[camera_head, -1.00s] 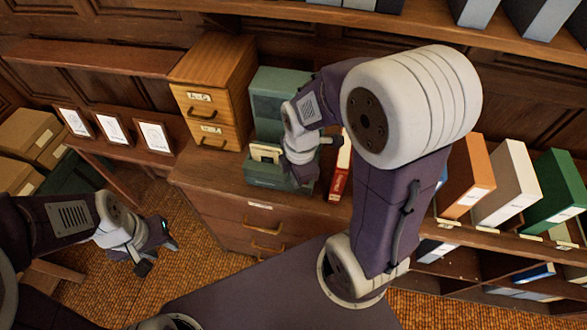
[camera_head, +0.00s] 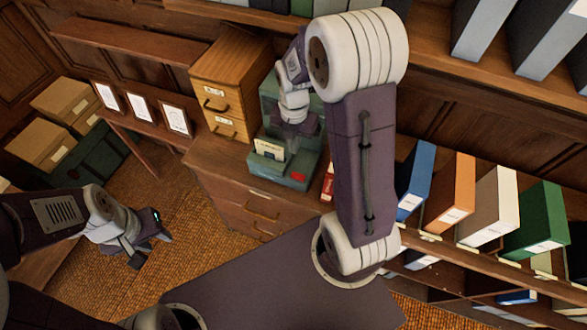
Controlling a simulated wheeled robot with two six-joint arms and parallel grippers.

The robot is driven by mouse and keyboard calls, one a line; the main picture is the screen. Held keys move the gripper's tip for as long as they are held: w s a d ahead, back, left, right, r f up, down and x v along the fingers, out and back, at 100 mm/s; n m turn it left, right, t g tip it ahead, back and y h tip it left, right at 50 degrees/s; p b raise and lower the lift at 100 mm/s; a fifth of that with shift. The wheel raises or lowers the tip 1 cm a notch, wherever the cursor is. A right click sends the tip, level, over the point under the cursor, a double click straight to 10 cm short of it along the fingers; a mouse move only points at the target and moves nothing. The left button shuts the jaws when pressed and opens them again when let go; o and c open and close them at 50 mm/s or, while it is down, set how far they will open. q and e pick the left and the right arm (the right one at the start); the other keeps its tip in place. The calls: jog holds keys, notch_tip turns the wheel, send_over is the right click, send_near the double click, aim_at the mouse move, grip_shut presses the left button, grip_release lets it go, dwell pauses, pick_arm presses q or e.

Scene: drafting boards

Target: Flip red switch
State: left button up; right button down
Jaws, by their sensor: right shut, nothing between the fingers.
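A green machine (camera_head: 268,168) stands on the wooden cabinet, with a pale card or panel in its lower front. A small red part (camera_head: 298,177), which looks like the red switch, shows on its lower right front; its position is too small to read. My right gripper (camera_head: 300,132) is in front of the machine's upper part, above and apart from the red part. It is shut and empty, and its arm hides part of the machine. My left gripper (camera_head: 152,250) hangs low on the left over the floor, open and empty, far from the machine.
A wooden two-drawer box (camera_head: 228,85) stands just left of the machine. A red book (camera_head: 328,182) stands close to its right. Several binders, one orange (camera_head: 452,192), fill the shelf at right. Framed cards (camera_head: 175,120) stand on a side table at left.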

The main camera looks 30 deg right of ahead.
aim_at(294, 175)
notch_tip(294, 175, down, 13)
jog(key=shift+s+d+f+p, duration=0.1)
jog(key=shift+s+d+p, duration=0.05)
jog(key=shift+p, duration=1)
jog(key=shift+f, duration=0.3)
